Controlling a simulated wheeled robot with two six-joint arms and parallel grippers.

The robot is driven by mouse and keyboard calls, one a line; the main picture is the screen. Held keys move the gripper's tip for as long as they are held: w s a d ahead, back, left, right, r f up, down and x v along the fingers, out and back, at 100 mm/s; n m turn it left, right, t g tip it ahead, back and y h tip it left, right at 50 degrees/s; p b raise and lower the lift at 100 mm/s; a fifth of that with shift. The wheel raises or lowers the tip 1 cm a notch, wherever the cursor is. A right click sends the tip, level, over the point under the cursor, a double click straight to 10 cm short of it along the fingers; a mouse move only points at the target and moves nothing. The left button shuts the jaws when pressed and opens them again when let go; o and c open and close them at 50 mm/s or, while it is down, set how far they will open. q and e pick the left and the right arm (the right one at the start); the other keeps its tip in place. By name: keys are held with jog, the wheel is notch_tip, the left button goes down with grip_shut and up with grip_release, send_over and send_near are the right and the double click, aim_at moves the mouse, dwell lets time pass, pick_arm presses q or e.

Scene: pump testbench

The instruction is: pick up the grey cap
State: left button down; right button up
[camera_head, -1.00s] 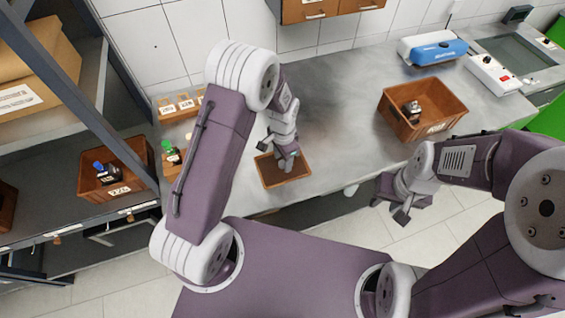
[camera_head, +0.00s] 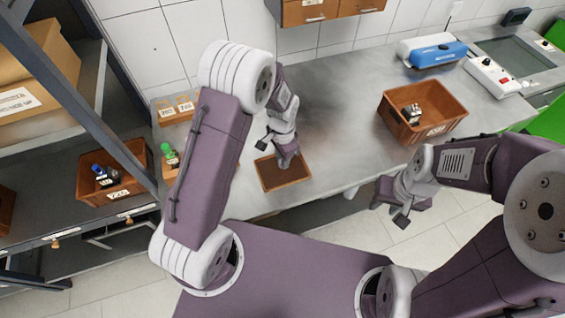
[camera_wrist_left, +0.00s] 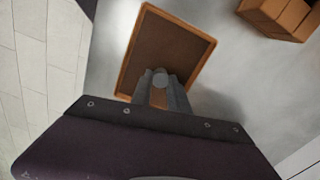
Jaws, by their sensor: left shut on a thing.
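The grey cap (camera_wrist_left: 161,78) is a small round grey piece between the fingertips of my left gripper (camera_wrist_left: 160,84) in the left wrist view. The fingers are shut on it, over a shallow brown tray (camera_wrist_left: 208,46) with an orange rim. In the head view my left gripper (camera_head: 284,162) points down at the same tray (camera_head: 300,178), and the cap cannot be made out there. I cannot tell whether the cap touches the tray floor. My right gripper (camera_head: 392,208) is empty, fingers apart, in front of the bench edge.
A brown crate (camera_head: 450,122) with a black-and-silver part stands on the bench (camera_head: 340,120) at right. A blue-and-white device (camera_head: 437,54) and a red-switch box (camera_head: 492,76) lie behind. Holders with orange rings (camera_head: 185,105) and a green part (camera_head: 168,150) stand left, near a shelf crate (camera_head: 122,190).

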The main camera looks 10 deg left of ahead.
pick_arm(q)
notch_tip(320, 180, up, 2)
jog(key=shift+w, duration=0.1)
jog(key=w+d+r, duration=0.1)
jog(key=d+r, duration=0.2)
jog(key=d, duration=0.2)
jog(key=w+d+r+b, duration=0.1)
jog(key=w+d+r, duration=0.1)
jog(key=d, duration=0.4)
jog(key=shift+w+r, duration=0.2)
jog(key=shift+r, duration=0.65)
